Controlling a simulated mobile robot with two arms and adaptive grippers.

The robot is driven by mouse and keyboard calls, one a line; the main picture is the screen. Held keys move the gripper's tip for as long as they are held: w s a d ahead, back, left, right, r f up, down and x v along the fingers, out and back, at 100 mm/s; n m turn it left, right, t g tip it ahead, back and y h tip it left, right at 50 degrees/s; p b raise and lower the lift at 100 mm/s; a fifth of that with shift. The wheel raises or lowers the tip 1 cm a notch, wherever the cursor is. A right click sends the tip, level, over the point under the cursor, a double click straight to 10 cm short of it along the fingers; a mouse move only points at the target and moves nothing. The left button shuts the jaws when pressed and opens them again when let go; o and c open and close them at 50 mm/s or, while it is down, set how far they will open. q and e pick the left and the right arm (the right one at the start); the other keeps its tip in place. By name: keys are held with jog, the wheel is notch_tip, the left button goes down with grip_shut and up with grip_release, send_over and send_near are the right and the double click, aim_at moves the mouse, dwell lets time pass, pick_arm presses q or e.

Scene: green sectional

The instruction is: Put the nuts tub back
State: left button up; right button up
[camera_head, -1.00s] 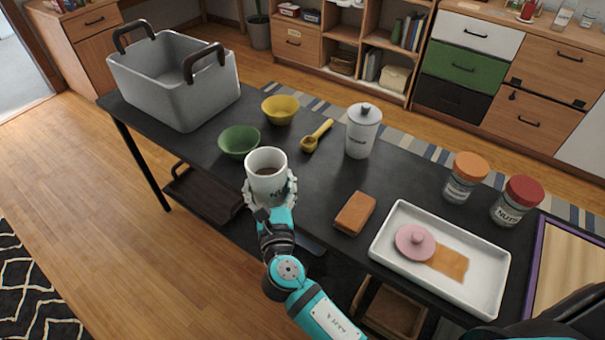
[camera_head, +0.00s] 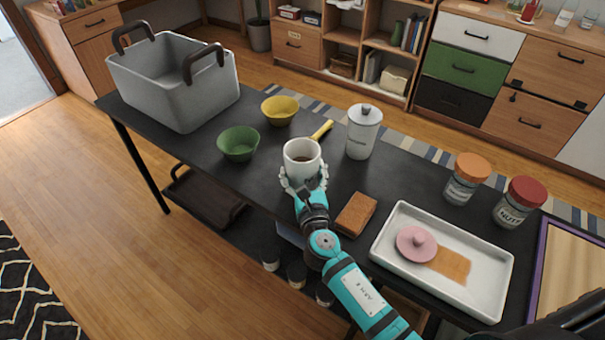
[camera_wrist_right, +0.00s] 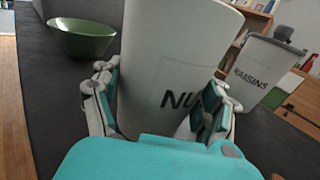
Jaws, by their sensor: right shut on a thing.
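The nuts tub (camera_head: 302,158) is white, open-topped and upright, with brown contents in the head view. In the right wrist view the tub (camera_wrist_right: 172,65) fills the middle, its label partly readable as "NU". My right gripper (camera_head: 304,182) is shut around its sides, its fingers on either side in the wrist view (camera_wrist_right: 160,108). The tub is over the black table (camera_head: 195,165); I cannot tell if its base touches. A white lidded tub (camera_head: 363,132), labelled "RAISINS" in the wrist view (camera_wrist_right: 259,72), stands behind it to the right. My left gripper is not in view.
A green bowl (camera_head: 239,145), yellow bowl (camera_head: 280,110) and partly hidden yellow scoop (camera_head: 322,130) lie near the tub. A brown block (camera_head: 356,214), white tray (camera_head: 388,246) with pink lid (camera_head: 416,243), orange-lidded jar (camera_head: 466,180) and red-lidded "NUTS" jar (camera_head: 519,203) are right. A grey bin (camera_head: 170,85) stands left.

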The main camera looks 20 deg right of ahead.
jog(key=o, duration=1.5)
jog(key=shift+s+r, duration=0.1)
jog(key=s, duration=0.3)
jog(key=s+a, duration=0.1)
jog(key=s, duration=0.3)
jog(key=s+b, duration=0.1)
jog(key=s, duration=0.2)
jog(key=shift+s+a, duration=0.2)
jog(key=shift+s, duration=0.05)
jog(key=shift+s+a, duration=0.1)
jog(key=shift+s, duration=0.55)
